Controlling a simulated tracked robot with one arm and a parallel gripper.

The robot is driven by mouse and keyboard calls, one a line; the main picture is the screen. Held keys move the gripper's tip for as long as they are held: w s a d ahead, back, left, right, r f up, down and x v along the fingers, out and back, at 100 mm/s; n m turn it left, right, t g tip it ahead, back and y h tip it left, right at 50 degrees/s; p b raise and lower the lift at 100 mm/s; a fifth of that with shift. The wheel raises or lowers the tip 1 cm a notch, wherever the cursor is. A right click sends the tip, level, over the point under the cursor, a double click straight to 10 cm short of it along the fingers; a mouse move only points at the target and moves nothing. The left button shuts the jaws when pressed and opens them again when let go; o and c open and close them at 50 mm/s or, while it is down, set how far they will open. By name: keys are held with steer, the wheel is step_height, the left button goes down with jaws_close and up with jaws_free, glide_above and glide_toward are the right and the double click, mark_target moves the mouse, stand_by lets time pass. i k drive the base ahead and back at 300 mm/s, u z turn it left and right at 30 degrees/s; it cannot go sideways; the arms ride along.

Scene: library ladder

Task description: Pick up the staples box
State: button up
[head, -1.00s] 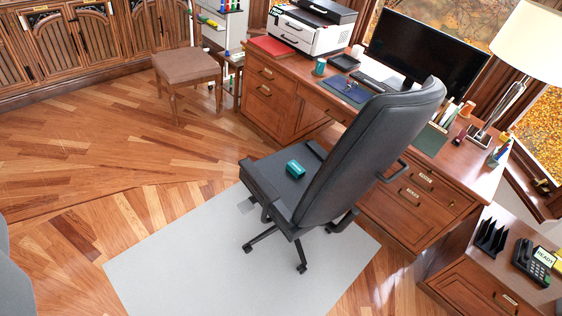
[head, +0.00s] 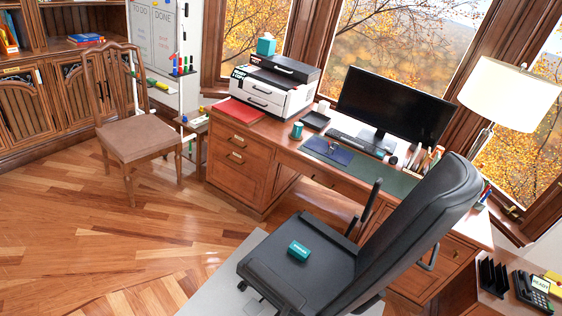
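A small teal box with pale lettering (head: 299,250), which looks like the staples box, lies on the seat of the black office chair (head: 330,262). Its lettering is too small to read. The chair stands in front of the desk with its tall backrest to the right of the box. A second teal box (head: 265,45), with something white at its top, sits on the printer. My gripper is not in view.
The wooden desk (head: 238,160) holds a printer (head: 268,92), monitor (head: 394,104), red folder (head: 241,113) and lamp (head: 510,88). A wooden chair (head: 135,140) stands left. A low cabinet with a phone (head: 532,290) is at lower right. The wood floor at left is clear.

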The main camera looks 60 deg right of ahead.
mark_target(296, 248)
steer(key=u, duration=0.05)
steer(key=i, duration=2.25)
steer(key=z, duration=2.5)
steer(key=i, duration=1.05)
